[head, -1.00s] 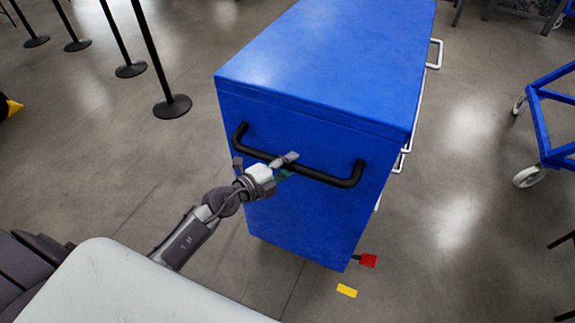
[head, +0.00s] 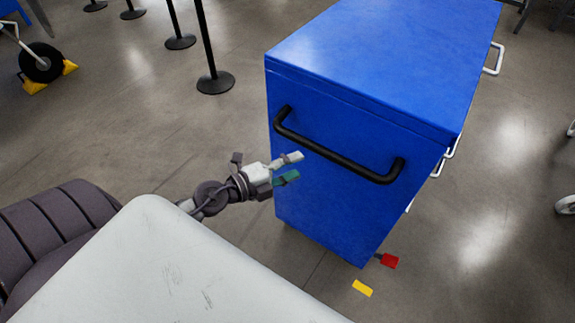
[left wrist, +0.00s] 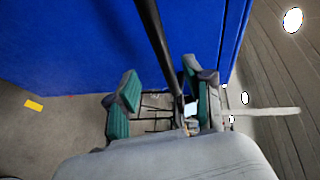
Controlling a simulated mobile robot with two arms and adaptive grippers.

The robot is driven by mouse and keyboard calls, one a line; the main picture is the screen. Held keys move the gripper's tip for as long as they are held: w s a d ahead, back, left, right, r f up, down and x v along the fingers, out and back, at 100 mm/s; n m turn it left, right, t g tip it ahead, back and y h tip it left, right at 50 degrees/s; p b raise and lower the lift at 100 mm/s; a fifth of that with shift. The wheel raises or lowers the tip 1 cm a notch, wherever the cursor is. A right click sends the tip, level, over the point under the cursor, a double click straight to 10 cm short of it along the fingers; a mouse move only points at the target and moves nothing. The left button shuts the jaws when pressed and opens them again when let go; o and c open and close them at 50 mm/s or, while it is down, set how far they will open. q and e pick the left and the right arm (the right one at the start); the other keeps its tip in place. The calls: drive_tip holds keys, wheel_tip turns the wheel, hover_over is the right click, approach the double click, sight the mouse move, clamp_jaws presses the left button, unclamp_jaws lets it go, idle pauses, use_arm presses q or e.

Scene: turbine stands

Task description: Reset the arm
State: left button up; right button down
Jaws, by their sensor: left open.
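My left gripper (head: 290,168) is open and empty, just in front of the black bar handle (head: 340,160) on the end of a blue cabinet (head: 385,65). In the head view, its fingertips are beside and slightly below the left part of the handle, with a small apparent gap. In the left wrist view, the gripper's two green-padded fingers (left wrist: 163,105) are spread apart. The handle (left wrist: 160,45) runs into the space between them in that picture, nearer the right finger. My right gripper is not in view.
Black barrier posts (head: 215,82) stand at the back left. A wheel with yellow chocks (head: 40,62) is at the far left. A red pedal-like part (head: 389,261) sticks out at the cabinet's base, near a yellow floor mark (head: 362,287). Grey floor (head: 130,140) left of the cabinet is clear.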

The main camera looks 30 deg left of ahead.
use_arm(q)
drive_tip(key=shift+s+a+r, duration=0.15)
drive_tip(key=shift+s+a, duration=0.15)
drive_tip(key=shift+s, duration=0.3)
drive_tip(key=s+a+f+n+g+y, duration=0.1)
drive_tip(key=s+a+f+n+y, duration=0.2)
drive_tip(key=f, duration=0.7)
drive_tip(key=s+a+f+n+g+y, duration=0.15)
drive_tip(key=f+n, duration=0.35)
drive_tip(key=f, duration=0.5)
drive_tip(key=s+a+f+n+g+y, duration=0.2)
drive_tip(key=s+f+n, duration=0.15)
drive_tip(key=f, duration=0.55)
drive_tip(key=s+d+f+n+g, duration=0.2)
drive_tip(key=s+f, duration=0.4)
drive_tip(key=s, duration=0.3)
drive_tip(key=s+d+f+n+g, duration=0.3)
drive_tip(key=s+f+g, duration=0.1)
drive_tip(key=s+f, duration=0.3)
drive_tip(key=s+d+f+n+g, duration=0.3)
drive_tip(key=s+f, duration=0.3)
drive_tip(key=s, duration=0.6)
drive_tip(key=shift+d+f, duration=0.2)
drive_tip(key=shift+f, duration=0.2)
drive_tip(key=shift+w, duration=0.1)
